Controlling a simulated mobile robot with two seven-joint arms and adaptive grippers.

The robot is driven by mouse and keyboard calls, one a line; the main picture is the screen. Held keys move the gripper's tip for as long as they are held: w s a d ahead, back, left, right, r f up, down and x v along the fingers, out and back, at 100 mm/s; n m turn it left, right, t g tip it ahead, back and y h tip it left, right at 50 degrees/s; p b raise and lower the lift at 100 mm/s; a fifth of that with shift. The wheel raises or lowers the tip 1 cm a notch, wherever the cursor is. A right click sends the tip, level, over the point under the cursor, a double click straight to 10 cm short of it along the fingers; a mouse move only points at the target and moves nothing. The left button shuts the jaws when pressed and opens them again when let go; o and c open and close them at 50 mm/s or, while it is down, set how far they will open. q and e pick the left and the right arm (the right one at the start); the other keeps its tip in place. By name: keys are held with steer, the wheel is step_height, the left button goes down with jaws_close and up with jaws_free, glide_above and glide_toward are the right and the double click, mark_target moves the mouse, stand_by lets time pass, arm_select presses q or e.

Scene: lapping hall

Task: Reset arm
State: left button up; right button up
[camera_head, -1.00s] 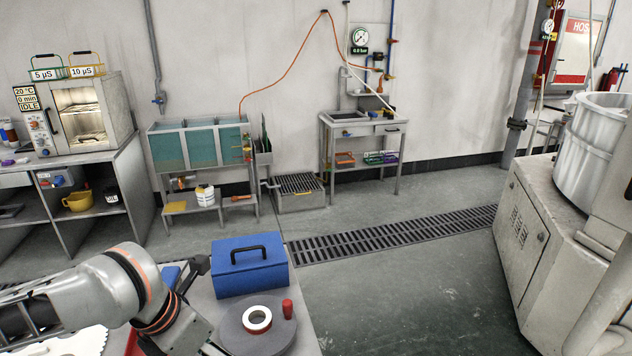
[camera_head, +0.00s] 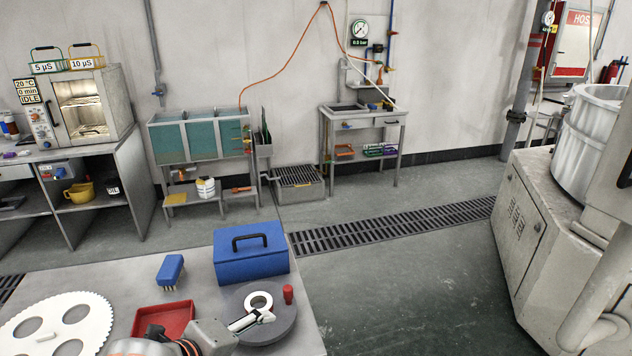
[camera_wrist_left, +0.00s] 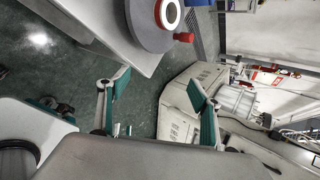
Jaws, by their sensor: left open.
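My left gripper (camera_head: 258,318) shows at the bottom of the head view, with part of the arm below the frame. It overlaps the round grey plate in the picture; I cannot tell its height above it. In the left wrist view the gripper (camera_wrist_left: 158,84) has its two green-padded fingers wide apart, with nothing between them but floor and a machine behind. The grey plate (camera_head: 238,300), with a white ring (camera_head: 250,299) and red knob (camera_head: 288,294), lies on the table. My right gripper is in neither view.
On the table (camera_head: 200,265) are a blue toolbox (camera_head: 250,264), a blue brush (camera_head: 170,269), a red tray (camera_head: 172,316) and a white toothed disc (camera_head: 85,316). A pale machine cabinet (camera_head: 530,215) stands at right. The floor between (camera_head: 420,285) is clear.

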arm_select(q)
steer(key=s+a+f+n+y, duration=0.35)
steer(key=s+a+n, duration=0.2)
steer(key=a, duration=0.25)
steer(key=s+a+f+n+g+y, duration=0.1)
steer(key=s+a+f+n+y, duration=0.25)
steer(key=a+n, duration=0.4)
steer(key=s+a+f+n+y, duration=0.3)
steer(key=s+a+f+n, duration=0.25)
steer(key=a, duration=0.35)
steer(key=w+d+f+n+t+h, duration=0.2)
steer(key=d+f+h, duration=0.5)
steer(key=d+f, duration=0.7)
steer(key=shift+d+f+n+t, duration=0.25)
steer(key=shift+f+n+t, duration=0.25)
steer(key=shift+f+n, duration=0.2)
